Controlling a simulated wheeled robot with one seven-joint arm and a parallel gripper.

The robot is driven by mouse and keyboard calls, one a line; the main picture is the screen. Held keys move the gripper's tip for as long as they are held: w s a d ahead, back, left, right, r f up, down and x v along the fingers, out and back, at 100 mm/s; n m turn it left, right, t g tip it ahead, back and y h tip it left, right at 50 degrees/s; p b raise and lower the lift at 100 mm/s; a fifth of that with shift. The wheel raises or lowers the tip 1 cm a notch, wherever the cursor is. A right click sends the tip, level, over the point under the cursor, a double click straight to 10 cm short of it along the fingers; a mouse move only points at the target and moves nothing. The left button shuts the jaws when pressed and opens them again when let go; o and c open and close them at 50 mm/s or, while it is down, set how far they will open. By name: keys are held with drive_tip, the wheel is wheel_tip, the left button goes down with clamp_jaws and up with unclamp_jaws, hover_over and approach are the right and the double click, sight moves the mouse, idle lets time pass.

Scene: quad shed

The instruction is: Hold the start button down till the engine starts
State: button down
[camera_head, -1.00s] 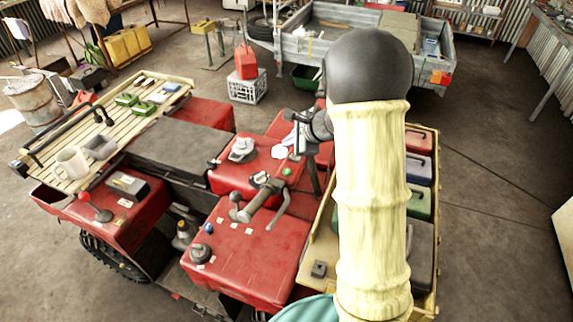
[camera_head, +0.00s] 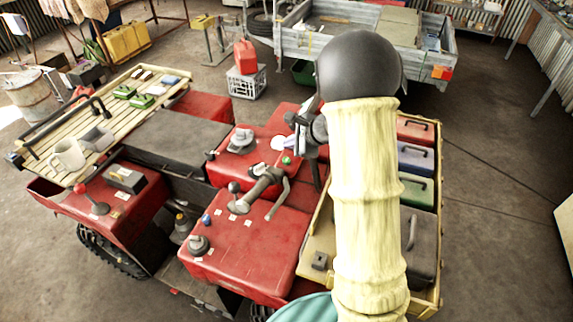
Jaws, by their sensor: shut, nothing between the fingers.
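The red quad (camera_head: 270,245) fills the middle of the view. A small round green button (camera_head: 287,160) sits on its red body beside a pale disc (camera_head: 279,143); I cannot read any label on it. My gripper (camera_head: 291,128) is shut and empty. In the picture it is just above the green button and beside the pale disc. I see no contact with the button, and the depth between them is unclear. My pale arm hides part of the quad's right side.
The handlebar (camera_head: 262,187) stands up close in front of the button. A wooden box of coloured cases (camera_head: 418,190) lies to the right. A slatted rack (camera_head: 95,125) with a mug (camera_head: 68,154) is at left. A trailer (camera_head: 340,45) stands behind.

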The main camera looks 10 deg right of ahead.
sight(290, 161)
drive_tip(key=shift+f+b, duration=1.45)
drive_tip(key=shift+f, duration=0.2)
drive_tip(key=shift+f, duration=0.15)
idle(0.7)
drive_tip(key=shift+f+b, duration=0.3)
drive_tip(key=shift+b, duration=0.35)
drive_tip(key=shift+f+b, duration=0.45)
drive_tip(key=shift+b, duration=0.2)
idle(0.7)
drive_tip(key=shift+r, duration=0.1)
idle(1.7)
drive_tip(key=shift+r+p, duration=0.55)
drive_tip(key=shift+r, duration=0.3)
drive_tip(key=shift+r+p, duration=1.7)
drive_tip(key=shift+r, duration=0.8)
